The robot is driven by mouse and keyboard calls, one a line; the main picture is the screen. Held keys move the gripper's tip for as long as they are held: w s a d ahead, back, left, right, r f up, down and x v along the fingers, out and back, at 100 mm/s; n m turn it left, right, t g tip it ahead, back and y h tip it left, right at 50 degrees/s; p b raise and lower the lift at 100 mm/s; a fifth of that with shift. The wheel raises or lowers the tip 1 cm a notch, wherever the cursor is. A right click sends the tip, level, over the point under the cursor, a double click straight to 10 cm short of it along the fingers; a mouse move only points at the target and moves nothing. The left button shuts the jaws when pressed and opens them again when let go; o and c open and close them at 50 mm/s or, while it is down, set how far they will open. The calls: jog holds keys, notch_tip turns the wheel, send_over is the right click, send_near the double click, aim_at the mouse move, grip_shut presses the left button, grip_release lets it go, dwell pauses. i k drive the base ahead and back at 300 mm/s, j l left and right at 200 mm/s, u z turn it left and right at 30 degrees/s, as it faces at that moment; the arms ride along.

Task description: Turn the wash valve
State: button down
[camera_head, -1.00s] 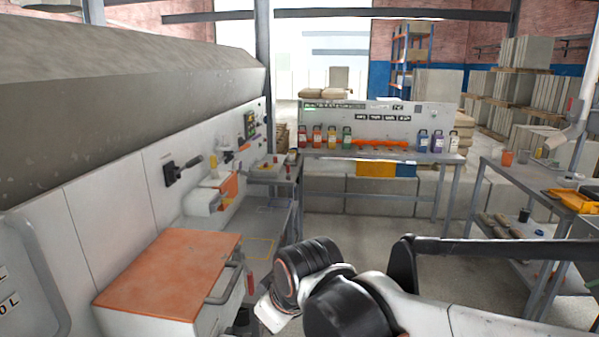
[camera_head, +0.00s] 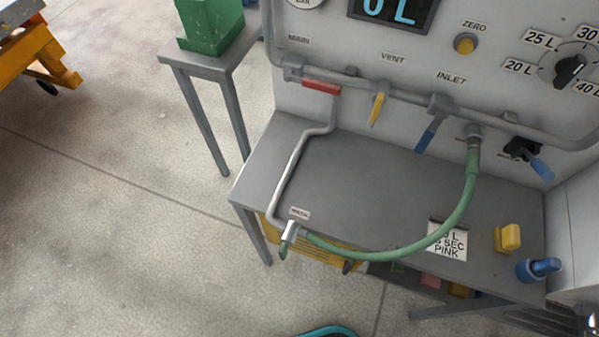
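The wash valve (camera_head: 290,231) is a small silver fitting at the front left edge of the grey bench, under a small label reading WASH (camera_head: 299,213). Its short green handle (camera_head: 284,249) hangs down below it. A grey pipe (camera_head: 298,165) runs from the wall down to the valve. My gripper is not in this view.
The wall panel holds a red MAIN handle (camera_head: 321,87), a yellow VENT handle (camera_head: 377,109), a blue INLET handle (camera_head: 428,136) and a dial (camera_head: 570,70). A note (camera_head: 447,240) and yellow block (camera_head: 508,238) lie on the bench. The floor (camera_head: 120,220) left of it is clear.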

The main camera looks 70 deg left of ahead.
aim_at(283, 251)
jog(key=u, duration=3)
jog(key=k, duration=0.95)
jog(key=j+u, duration=0.1)
jog(key=u, duration=0.2)
jog(key=z, duration=0.35)
